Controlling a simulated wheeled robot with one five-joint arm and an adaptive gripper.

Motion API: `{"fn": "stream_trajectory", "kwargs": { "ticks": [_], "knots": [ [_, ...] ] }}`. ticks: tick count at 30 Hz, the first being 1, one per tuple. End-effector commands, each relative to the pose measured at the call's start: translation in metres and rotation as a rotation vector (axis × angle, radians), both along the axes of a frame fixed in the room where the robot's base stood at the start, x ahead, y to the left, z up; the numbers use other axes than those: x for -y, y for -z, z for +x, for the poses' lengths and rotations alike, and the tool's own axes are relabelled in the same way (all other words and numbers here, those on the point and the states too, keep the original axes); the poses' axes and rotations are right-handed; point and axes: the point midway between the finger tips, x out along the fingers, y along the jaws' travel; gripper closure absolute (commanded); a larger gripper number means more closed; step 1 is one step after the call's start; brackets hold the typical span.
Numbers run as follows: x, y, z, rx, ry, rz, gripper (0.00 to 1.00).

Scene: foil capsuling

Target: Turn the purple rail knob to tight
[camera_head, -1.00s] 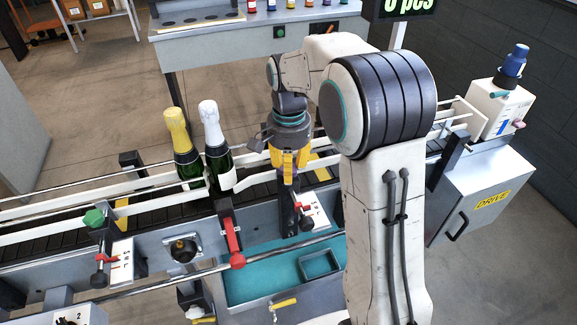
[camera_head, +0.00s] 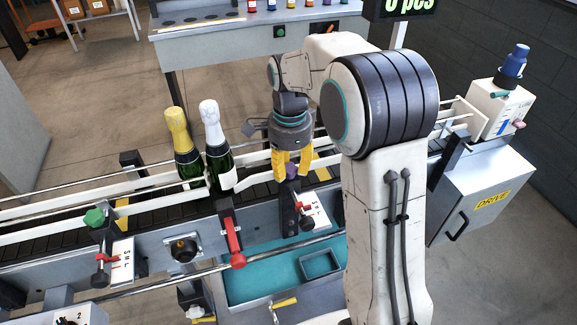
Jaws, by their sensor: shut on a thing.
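The purple rail knob (camera_head: 291,171) sits on top of a dark post on the near side of the conveyor, right of the bottles. My gripper (camera_head: 293,165) points down over it with yellow fingers. The fingers are shut on the knob, one on each side, and hide part of it. Below it are a white scale plate (camera_head: 316,211) and a small red pointer (camera_head: 301,207). Whether the knob is tight cannot be read from the picture.
Two bottles, one gold-topped (camera_head: 183,150) and one white-topped (camera_head: 217,147), stand on the conveyor left of my gripper. A red lever (camera_head: 233,238) sticks out in front. A green knob (camera_head: 94,218) is further left. The drive cabinet (camera_head: 478,200) stands at right.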

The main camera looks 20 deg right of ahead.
Motion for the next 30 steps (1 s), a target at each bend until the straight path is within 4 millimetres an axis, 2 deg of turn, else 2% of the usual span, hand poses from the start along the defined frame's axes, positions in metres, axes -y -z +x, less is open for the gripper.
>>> {"fn": "stream_trajectory", "kwargs": {
  "ticks": [16, 17, 24, 30],
  "knots": [
    [0.0024, 0.0004, 0.0007, 0.002, 0.028, 0.000, 0.95],
    [0.0023, 0.0004, 0.0006, 0.002, 0.027, 0.000, 0.59],
    [0.0012, 0.0005, 0.0000, 0.000, 0.024, 0.000, 0.38],
    [0.0007, 0.0004, -0.0003, -0.001, 0.022, 0.000, 0.37]
  ]
}}
